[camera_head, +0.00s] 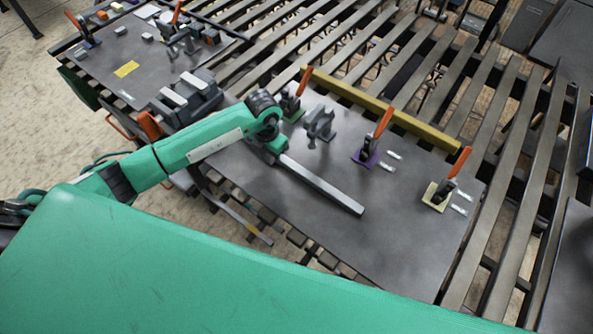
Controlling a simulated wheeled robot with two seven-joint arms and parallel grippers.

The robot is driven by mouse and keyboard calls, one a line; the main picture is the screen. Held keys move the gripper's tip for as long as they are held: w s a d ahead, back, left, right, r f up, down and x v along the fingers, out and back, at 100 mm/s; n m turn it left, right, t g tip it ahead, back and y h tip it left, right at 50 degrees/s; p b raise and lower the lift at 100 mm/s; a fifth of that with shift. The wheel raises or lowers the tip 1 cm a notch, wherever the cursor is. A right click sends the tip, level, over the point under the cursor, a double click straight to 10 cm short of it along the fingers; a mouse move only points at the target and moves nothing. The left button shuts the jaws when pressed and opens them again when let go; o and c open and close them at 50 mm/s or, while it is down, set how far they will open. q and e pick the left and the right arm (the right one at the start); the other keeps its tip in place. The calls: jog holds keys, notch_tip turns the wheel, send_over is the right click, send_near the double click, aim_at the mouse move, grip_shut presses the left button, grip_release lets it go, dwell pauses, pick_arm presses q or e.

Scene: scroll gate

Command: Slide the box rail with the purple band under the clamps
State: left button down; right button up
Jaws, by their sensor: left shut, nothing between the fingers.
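A long grey box rail (322,187) lies slanted on the dark metal plate (400,245); I cannot make out a purple band on it. My left gripper (268,152) is shut and empty at the rail's far left end; whether it touches the rail is unclear. Three clamps with orange handles stand behind the rail: one on a green base (292,108), one on a purple base (366,156), one on a pale yellow base (436,197). The rail lies in front of the clamps, apart from them. My right gripper is out of view.
A yellow bar (380,108) runs along the plate's back edge. A grey bracket (319,124) stands between the green-based and purple-based clamps. Small light pieces lie beside two clamps. A second plate (112,75) with other clamps is at upper left. The plate's front right is clear.

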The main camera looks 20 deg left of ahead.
pick_arm(q)
jog(key=shift+w+d+b, duration=0.25)
jog(key=shift+w+b, duration=0.1)
jog(key=shift+w, duration=0.25)
jog(key=shift+w+d+b, duration=0.2)
jog(key=shift+w+b, duration=0.15)
jog(key=shift+w, duration=0.2)
jog(key=shift+s+a, duration=0.1)
jog(key=shift+s, duration=0.05)
jog(key=shift+s+a+p, duration=0.2)
jog(key=shift+s+p, duration=0.05)
jog(key=shift+s, duration=0.3)
jog(key=shift+s+a+p, duration=0.15)
jog(key=shift+s+p, duration=0.05)
jog(key=shift+s, duration=0.3)
jog(key=shift+r+p, duration=0.55)
jog(key=shift+r, duration=0.3)
notch_tip(320, 180, up, 6)
jog(key=p, duration=0.3)
jog(key=shift+r, duration=0.15)
